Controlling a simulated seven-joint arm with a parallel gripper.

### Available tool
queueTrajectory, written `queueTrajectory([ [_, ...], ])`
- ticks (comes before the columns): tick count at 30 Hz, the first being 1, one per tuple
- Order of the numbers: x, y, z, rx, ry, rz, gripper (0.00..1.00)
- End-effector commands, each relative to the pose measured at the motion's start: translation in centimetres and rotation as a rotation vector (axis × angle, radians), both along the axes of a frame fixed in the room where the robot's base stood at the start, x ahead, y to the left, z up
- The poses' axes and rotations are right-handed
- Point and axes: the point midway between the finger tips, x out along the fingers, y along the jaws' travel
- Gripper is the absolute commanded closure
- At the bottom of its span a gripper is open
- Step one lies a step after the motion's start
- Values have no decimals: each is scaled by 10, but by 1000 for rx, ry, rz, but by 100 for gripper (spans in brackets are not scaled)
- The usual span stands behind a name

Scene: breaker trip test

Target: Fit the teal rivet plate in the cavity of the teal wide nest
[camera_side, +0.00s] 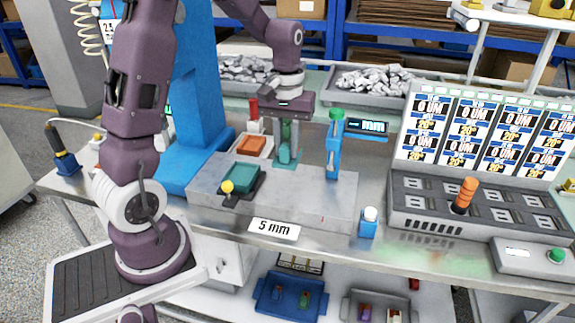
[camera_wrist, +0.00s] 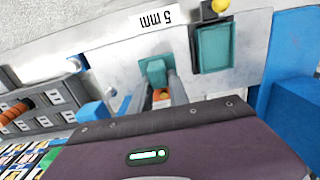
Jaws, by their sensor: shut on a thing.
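My gripper (camera_side: 287,142) points down at the back of the grey slab and is shut on a teal piece, which I take to be the teal rivet plate (camera_side: 287,156). In the wrist view the plate (camera_wrist: 153,71) shows at the tips of my gripper (camera_wrist: 161,92); the fingers hide part of it. Whether it touches the slab, I cannot tell. The teal wide nest (camera_side: 240,178) lies on the slab, left of and nearer the camera than my gripper, with a dark surround and a yellow knob. It also shows in the wrist view (camera_wrist: 212,48), apart from the plate; its cavity looks empty.
A blue upright device (camera_side: 334,150) with a green top stands close right of my gripper. An orange block (camera_side: 251,145) in a pale holder and a red-topped post (camera_side: 254,115) stand behind left. A grey breaker panel (camera_side: 470,208) is at right. The slab's front right (camera_side: 315,205) is clear.

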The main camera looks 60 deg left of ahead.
Motion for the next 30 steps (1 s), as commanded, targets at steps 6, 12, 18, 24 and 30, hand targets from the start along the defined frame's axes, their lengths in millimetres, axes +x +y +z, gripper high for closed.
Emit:
queueTrajectory([
  [6, -43, 44, 15, 2, 1, 11, 100],
  [12, -87, 74, 18, 1, -1, 7, 100],
  [18, -92, 76, 18, 0, 0, 0, 100],
  [24, -92, 76, 15, -1, 1, 1, 100],
  [30, -92, 76, -6, -2, 2, 2, 100],
])
